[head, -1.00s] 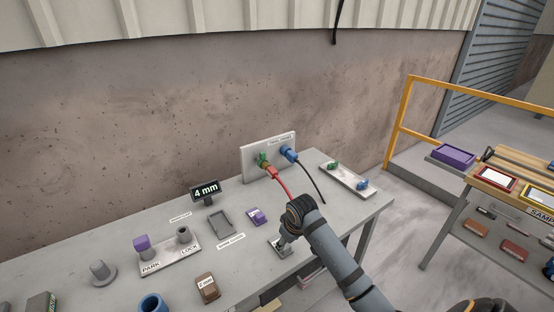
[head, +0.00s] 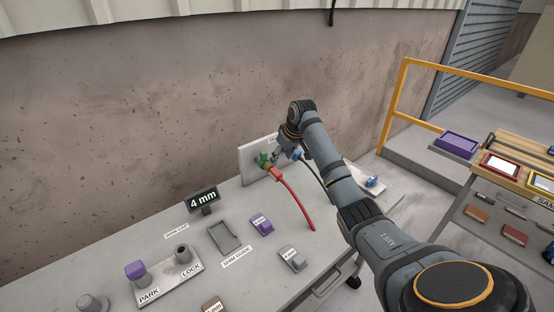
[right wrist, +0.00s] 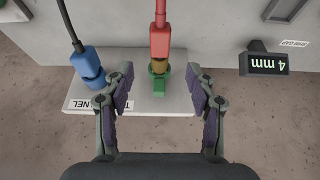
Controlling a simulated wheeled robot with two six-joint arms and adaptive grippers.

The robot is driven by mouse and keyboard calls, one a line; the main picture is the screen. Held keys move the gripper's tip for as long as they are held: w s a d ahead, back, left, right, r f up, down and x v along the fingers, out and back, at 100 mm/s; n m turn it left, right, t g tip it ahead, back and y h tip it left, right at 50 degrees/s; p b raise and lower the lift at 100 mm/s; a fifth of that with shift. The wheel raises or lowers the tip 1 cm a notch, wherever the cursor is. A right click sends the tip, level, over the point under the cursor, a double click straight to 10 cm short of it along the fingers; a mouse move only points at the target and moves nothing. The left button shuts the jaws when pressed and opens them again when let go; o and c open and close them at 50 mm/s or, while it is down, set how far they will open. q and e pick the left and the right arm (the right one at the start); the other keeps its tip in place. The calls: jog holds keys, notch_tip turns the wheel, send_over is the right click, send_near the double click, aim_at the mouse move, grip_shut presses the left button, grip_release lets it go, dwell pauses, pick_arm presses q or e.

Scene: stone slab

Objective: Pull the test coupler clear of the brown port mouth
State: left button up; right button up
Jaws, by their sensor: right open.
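A red plug (head: 277,174) with a red cable sits at the pale panel (head: 250,155), beside a green part (head: 263,160). I cannot tell which piece is the test coupler. My right gripper (head: 283,155) is at the panel. In its wrist view the open fingers (right wrist: 158,92) stand on either side of the green part, with gaps on both sides. My left gripper is not in view.
A blue plug (right wrist: 87,64) with a black cable sits close beside one right finger. The table holds a 4 mm display (head: 202,199), a grey tray (head: 223,237), a purple block (head: 262,224) and a grey block (head: 293,258). The wall rises behind the panel.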

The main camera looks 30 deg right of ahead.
aim_at(275, 170)
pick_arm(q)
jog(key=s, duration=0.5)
pick_arm(e)
jog(key=x, duration=0.3)
jog(key=shift+s+a+p, duration=0.1)
jog(key=shift+s+p, duration=0.1)
jog(key=shift+p, duration=0.2)
jog(key=x, duration=0.2)
jog(key=shift+w+f, duration=0.25)
jog(key=shift+w, duration=0.05)
jog(key=x, duration=0.4)
jog(key=shift+w+p, duration=0.2)
jog(key=shift+p, duration=0.1)
jog(key=shift+f, duration=0.25)
jog(key=shift+c, duration=0.6)
jog(key=c, duration=0.5)
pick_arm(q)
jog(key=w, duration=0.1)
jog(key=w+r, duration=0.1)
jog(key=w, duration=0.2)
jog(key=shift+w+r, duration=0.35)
pick_arm(e)
grip_shut()
